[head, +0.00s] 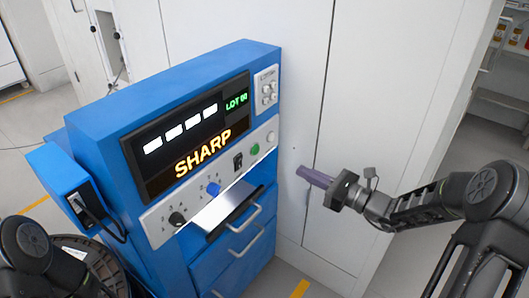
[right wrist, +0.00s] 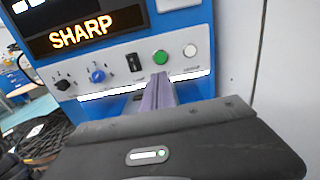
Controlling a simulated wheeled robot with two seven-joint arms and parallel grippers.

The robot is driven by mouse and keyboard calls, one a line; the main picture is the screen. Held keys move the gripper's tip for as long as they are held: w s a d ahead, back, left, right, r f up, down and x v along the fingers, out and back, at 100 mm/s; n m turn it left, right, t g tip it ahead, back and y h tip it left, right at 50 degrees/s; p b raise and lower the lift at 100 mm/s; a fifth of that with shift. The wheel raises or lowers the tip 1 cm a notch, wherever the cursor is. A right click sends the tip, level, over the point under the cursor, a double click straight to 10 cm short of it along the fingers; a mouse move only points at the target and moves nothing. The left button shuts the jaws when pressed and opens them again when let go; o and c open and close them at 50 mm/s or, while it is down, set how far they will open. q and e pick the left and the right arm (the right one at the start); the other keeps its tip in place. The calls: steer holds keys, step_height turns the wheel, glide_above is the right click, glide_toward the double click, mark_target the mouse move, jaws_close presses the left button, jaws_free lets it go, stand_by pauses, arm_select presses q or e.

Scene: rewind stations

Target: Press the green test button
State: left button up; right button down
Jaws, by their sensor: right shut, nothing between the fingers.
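The green test button (head: 255,149) is a round button on the white control strip of a blue machine (head: 228,262), near the strip's right end. It also shows in the right wrist view (right wrist: 160,57). My right gripper (head: 303,172) is shut and empty, its purple fingers pointing left toward the machine. In the head view the fingertips are to the right of the button and apart from it. In the right wrist view the shut fingers (right wrist: 160,80) appear just below the button. Only a joint of my left arm shows at the lower left; its gripper is out of sight.
On the same strip are a white button (head: 271,137), a black switch (head: 238,160), a blue knob (head: 213,188) and a black knob (head: 177,218). The display (head: 190,135) reads SHARP. White cabinets (head: 385,70) stand behind. A lit shelf (head: 224,208) juts out below the strip.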

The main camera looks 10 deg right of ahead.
mark_target(257, 150)
steer(key=shift+f, duration=0.15)
steer(key=x, duration=1.4)
steer(key=shift+p, duration=0.35)
